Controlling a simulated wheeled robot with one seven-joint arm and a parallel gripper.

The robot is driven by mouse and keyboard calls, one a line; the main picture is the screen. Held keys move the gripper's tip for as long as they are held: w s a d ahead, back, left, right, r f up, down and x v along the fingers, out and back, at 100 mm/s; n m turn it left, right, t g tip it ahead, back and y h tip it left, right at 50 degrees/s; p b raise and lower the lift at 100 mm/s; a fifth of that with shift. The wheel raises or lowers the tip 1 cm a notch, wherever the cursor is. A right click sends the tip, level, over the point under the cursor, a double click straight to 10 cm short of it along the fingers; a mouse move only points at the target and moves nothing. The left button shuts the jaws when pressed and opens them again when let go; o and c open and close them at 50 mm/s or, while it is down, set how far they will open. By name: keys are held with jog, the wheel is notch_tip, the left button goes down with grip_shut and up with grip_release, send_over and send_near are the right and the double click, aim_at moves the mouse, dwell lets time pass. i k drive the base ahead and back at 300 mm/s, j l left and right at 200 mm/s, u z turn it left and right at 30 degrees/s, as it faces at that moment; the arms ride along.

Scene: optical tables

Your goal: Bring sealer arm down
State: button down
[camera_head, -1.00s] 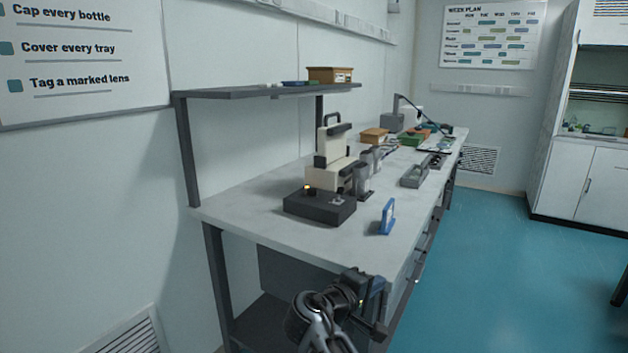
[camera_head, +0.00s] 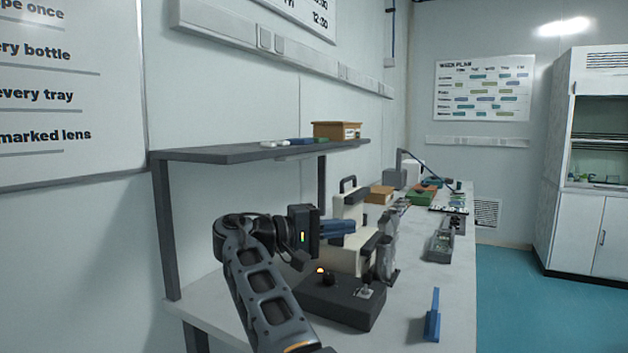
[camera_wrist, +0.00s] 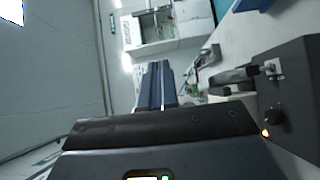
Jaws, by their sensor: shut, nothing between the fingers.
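The sealer is a cream machine with a dark base (camera_head: 345,305) that carries a lit orange lamp, a knob and a toggle. In the wrist view the shut blue fingers (camera_wrist: 157,68) point ahead, with the sealer's dark base (camera_wrist: 290,85) at the right.
A shelf (camera_head: 230,153) with a brown box (camera_head: 337,130) stands over the bench's left side. Grey trays (camera_head: 439,246) and several parts lie farther back. Floor is clear at the right.

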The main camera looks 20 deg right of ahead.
aim_at(348, 204)
jog(key=i, duration=1.15)
